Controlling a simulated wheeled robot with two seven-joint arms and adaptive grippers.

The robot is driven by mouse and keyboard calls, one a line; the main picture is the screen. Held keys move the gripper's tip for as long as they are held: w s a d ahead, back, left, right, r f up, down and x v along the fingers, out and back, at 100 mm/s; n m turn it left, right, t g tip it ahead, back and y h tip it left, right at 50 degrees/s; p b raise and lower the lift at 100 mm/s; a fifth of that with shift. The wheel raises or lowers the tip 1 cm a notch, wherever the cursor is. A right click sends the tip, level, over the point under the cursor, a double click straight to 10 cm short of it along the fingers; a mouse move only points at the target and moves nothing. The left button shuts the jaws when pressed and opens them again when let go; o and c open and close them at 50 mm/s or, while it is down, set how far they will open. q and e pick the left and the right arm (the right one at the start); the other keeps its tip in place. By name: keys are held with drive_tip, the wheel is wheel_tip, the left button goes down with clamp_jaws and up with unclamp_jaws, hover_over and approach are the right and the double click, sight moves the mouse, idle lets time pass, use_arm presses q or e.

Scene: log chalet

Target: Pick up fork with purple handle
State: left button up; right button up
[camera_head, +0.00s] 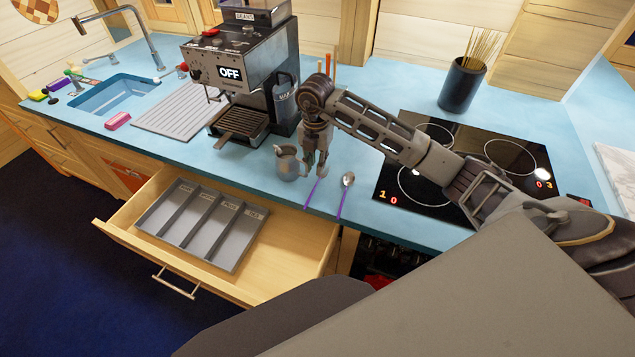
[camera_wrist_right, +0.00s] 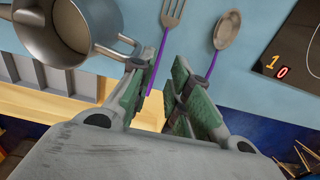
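The fork with a purple handle (camera_head: 312,194) lies on the blue counter near its front edge, with its tined end hidden behind my gripper in the head view. In the right wrist view the fork's metal head (camera_wrist_right: 172,14) and purple handle show. My right gripper (camera_head: 316,168) points down over the fork. In the wrist view its fingers (camera_wrist_right: 163,62) are apart, with the handle showing between them, close to the left finger. I cannot tell whether they touch. My left gripper is not in view.
A metal pitcher (camera_head: 288,163) stands close left of the gripper. A spoon with a purple handle (camera_head: 348,181) lies to the right. An open drawer (camera_head: 285,270) with a grey divided tray (camera_head: 150,222) juts out below. A coffee machine (camera_head: 240,70) and cooktop (camera_head: 445,205) flank this spot.

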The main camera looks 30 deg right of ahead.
sight(316, 184)
wheel_tip(316, 184, down, 3)
drive_tip(key=shift+r, duration=0.1)
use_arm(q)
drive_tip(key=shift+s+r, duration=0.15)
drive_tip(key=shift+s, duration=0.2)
use_arm(e)
drive_tip(key=shift+f, duration=0.25)
drive_tip(key=shift+f+p, duration=0.4)
drive_tip(key=shift+f, duration=0.1)
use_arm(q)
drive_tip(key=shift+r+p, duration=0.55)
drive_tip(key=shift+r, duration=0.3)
use_arm(e)
drive_tip(key=shift+f, duration=2.1)
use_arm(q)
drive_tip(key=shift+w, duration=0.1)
use_arm(e)
clamp_jaws()
